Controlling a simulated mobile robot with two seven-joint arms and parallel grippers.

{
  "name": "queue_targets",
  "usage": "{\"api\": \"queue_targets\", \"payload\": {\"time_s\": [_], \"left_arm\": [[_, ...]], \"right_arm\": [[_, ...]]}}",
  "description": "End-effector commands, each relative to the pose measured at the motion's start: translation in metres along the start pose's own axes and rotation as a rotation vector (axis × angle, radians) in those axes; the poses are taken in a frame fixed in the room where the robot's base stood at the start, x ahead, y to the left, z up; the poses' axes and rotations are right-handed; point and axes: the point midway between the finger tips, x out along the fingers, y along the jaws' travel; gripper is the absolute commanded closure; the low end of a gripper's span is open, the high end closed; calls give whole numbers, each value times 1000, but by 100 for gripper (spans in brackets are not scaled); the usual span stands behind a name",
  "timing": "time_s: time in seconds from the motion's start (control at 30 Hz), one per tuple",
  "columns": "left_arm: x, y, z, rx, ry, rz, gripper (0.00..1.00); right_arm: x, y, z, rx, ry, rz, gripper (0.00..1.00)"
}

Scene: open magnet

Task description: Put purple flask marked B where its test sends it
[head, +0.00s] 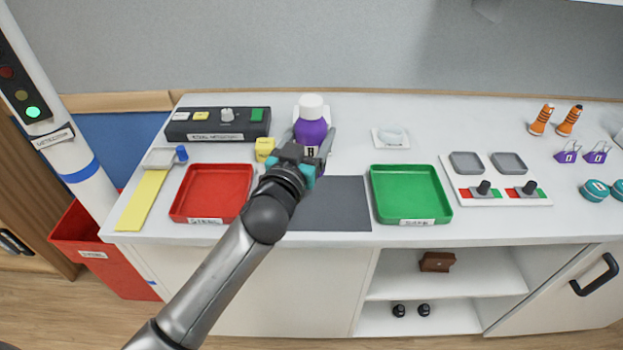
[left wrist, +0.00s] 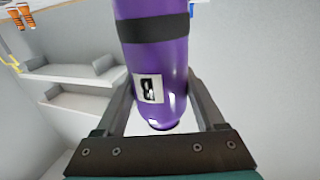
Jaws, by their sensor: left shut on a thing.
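The purple flask (head: 311,127) with a white cap stands out at the back middle of the bench in the head view. My left gripper (head: 308,148) is shut around it. In the left wrist view the purple flask (left wrist: 158,60) has a dark band and a white label with a dark mark, and sits between the two fingers (left wrist: 165,115). I cannot tell whether its base touches the bench. A red tray (head: 212,190) is left of the gripper and a green tray (head: 410,192) is right of it. Both have front labels too small to read surely. My right gripper is not in view.
A dark control box (head: 218,124) with buttons is at the back left. A dark grey mat (head: 332,205) lies between the trays. A yellow block (head: 264,149) is near the gripper. A panel with two levers (head: 495,180) is right. A green light (head: 33,112) shows on the white post.

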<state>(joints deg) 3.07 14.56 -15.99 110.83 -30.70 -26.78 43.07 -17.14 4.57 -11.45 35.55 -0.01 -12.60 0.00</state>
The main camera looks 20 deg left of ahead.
Motion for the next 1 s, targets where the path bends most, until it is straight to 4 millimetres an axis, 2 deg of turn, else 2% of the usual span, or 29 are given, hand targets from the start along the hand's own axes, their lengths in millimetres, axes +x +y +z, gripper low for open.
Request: {"api": "queue_targets", "payload": {"time_s": [0.03,0.1,0.2,0.37,0.6,1.0], "left_arm": [[0,0,17,-2,-3,1,100],[0,0,31,-2,0,0,100],[0,0,45,-1,1,0,100],[0,0,55,-1,3,0,100],[0,0,90,-1,2,-1,100],[0,1,94,-1,4,1,100]], "right_arm": [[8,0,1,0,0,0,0],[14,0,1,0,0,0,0],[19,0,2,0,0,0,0],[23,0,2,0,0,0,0],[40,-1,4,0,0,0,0],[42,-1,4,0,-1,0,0]]}}
